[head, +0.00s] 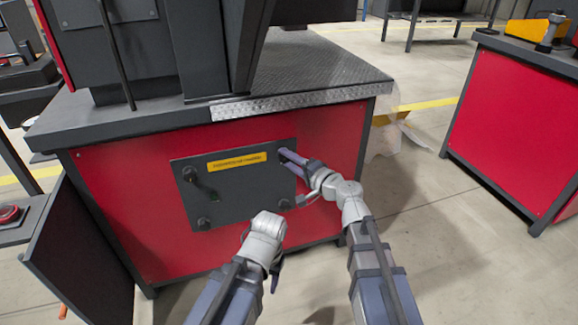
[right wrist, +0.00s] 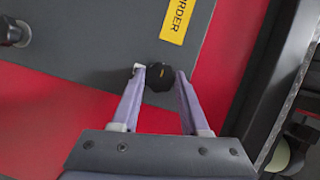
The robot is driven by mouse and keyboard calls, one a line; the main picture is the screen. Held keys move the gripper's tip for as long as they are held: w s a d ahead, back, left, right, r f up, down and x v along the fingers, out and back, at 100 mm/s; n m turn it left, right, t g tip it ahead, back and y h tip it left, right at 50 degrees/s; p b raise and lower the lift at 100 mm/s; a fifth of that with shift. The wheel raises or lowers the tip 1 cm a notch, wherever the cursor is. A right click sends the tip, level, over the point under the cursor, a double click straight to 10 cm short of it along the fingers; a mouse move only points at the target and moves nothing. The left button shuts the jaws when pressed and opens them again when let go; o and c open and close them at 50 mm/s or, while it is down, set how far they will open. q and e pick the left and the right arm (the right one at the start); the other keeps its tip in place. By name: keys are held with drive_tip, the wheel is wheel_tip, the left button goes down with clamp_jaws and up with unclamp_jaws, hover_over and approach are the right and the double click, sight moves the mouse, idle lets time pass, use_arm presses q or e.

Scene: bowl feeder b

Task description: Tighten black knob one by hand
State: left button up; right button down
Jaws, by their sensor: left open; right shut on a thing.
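A dark grey panel (head: 240,190) with a yellow label (head: 237,161) is on the red cabinet front. It has black knobs near its corners. My right gripper (head: 285,156) is at the upper-right corner and shut on the black knob there. In the right wrist view this faceted black knob (right wrist: 160,78) sits between the two fingertips (right wrist: 160,74). I cannot tell how tight it sits. Other black knobs are at upper left (head: 189,174), lower left (head: 204,223) and lower right (head: 284,204). My left gripper (head: 276,272) is open and empty below the panel, partly hidden by its wrist.
A dark door or plate (head: 75,255) stands out at the cabinet's left. The metal worktop (head: 320,70) overhangs the front above. Open floor (head: 455,260) lies to the right, before another red cabinet (head: 515,135).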

drive_tip(key=shift+s+f+m+t+y+b, duration=0.1)
drive_tip(key=shift+m+t+y+b, duration=0.2)
drive_tip(key=shift+m+b, duration=0.55)
drive_tip(key=shift+f+m+t+y+b, duration=0.1)
drive_tip(key=shift+m+t+y+b, duration=0.15)
drive_tip(key=shift+m+b, duration=0.55)
drive_tip(key=shift+m, duration=0.45)
drive_tip(key=shift+c, duration=2)
unclamp_jaws()
drive_tip(key=shift+r, duration=0.1)
drive_tip(key=v, duration=0.7)
drive_tip(key=shift+s+d, duration=0.2)
drive_tip(key=shift+s, duration=0.1)
